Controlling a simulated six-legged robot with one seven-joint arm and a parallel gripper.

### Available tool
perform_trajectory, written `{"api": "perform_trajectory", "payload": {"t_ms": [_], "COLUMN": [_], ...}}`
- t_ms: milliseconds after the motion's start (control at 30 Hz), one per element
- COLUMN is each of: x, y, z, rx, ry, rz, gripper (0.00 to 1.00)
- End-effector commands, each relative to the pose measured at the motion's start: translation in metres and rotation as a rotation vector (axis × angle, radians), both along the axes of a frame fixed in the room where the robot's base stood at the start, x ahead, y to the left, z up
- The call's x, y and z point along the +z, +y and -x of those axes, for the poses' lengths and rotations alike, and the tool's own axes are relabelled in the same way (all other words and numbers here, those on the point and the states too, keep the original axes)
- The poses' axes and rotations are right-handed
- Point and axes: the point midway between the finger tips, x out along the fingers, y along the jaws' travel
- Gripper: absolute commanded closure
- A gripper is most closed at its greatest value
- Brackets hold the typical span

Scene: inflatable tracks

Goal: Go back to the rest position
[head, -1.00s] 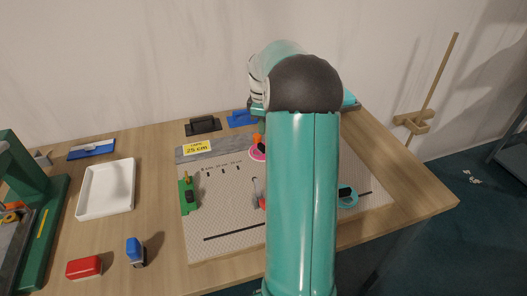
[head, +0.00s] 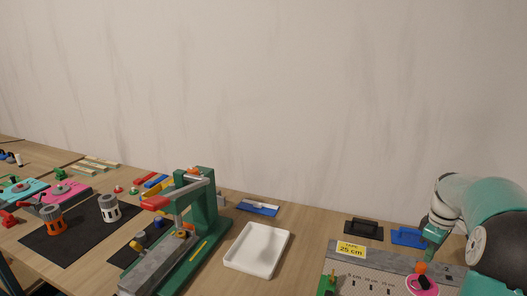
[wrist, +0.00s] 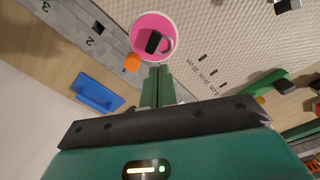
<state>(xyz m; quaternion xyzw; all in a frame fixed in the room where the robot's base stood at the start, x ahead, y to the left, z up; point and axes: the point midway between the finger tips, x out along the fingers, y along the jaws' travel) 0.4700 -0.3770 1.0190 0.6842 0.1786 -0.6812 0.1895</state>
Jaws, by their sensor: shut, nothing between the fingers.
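My gripper (wrist: 157,72) is shut and empty in the wrist view, its green fingers together and pointing at a pink round disc (wrist: 153,36) with a dark piece on it. In the head view my gripper (head: 428,255) hangs at the right, low over the back of the perforated board (head: 345,272), and part of my arm is cut off by the right edge. The pink disc (head: 422,287) shows just below it, with an orange knob (head: 421,268) beside it. I cannot tell whether the fingertips touch anything.
A blue block (head: 408,236) and a black block (head: 363,228) lie behind the board. A white tray (head: 257,250) stands to the left, then a green press-like stand (head: 205,225). Grey and orange cylinders stand on a dark mat (head: 75,240). A wall rises behind the table.

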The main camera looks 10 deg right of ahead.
Motion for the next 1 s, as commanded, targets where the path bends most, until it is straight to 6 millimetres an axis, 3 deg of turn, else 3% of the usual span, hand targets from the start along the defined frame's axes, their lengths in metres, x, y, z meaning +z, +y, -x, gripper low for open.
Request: {"api": "perform_trajectory", "payload": {"t_ms": [233, 500, 733, 1000], "x": [0.058, 0.099, 0.113, 0.105], "y": [0.102, 0.21, 0.286, 0.351], "z": [0.0, 0.034, 0.083, 0.149], "rx": [-0.08, -0.206, -0.313, -0.438], "ry": [-0.074, -0.196, -0.312, -0.432], "rz": [0.068, 0.092, 0.055, -0.058], "gripper": [1.0, 1.0, 1.0, 1.0]}}
